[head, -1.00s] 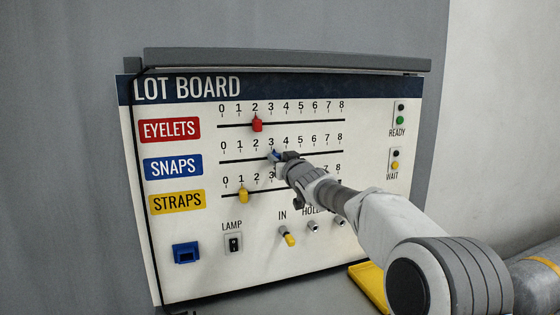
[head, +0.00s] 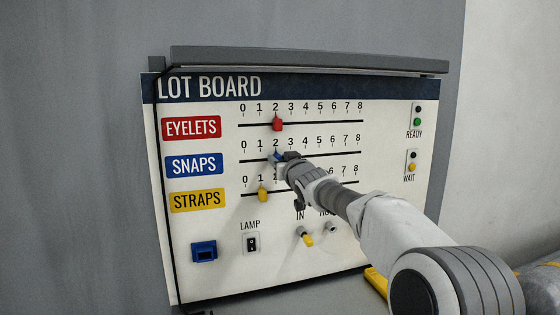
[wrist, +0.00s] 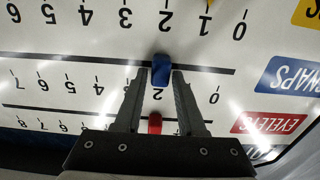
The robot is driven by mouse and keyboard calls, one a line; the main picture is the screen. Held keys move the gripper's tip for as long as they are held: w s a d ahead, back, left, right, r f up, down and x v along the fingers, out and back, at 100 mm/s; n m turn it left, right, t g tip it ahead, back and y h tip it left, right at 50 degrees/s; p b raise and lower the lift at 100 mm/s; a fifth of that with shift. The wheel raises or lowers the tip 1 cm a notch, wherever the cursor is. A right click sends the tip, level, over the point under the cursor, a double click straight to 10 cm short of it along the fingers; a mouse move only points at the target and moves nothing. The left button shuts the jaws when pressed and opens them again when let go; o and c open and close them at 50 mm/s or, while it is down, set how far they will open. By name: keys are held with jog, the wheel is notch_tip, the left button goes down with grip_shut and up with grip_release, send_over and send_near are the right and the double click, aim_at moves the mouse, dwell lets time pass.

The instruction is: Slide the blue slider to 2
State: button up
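The blue slider (head: 279,156) is on the SNAPS track, the middle of three on the board. It stands at about the 2 mark in the head view. In the wrist view the blue slider (wrist: 161,70) shows on the dark track, level with the upside-down 2. My gripper (head: 285,157) is at the slider and partly covers the track to its right. In the wrist view my gripper (wrist: 161,74) has one finger on each side of the slider, drawn close around it. Exact finger contact is hard to see.
The red slider (head: 278,124) is at about 2 on the track above. A lamp switch (head: 252,243), a blue socket (head: 203,252) and knobs sit lower. A grey ledge (head: 300,60) overhangs the board.

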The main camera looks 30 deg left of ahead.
jog(key=shift+o, duration=1.1)
jog(key=shift+s+d+f+b, duration=0.1)
jog(key=shift+s+d+b, duration=0.2)
jog(key=shift+d+b, duration=0.1)
jog(key=b+v, duration=0.4)
jog(key=v, duration=1.2)
jog(key=shift+d, duration=0.2)
jog(key=shift+d, duration=0.1)
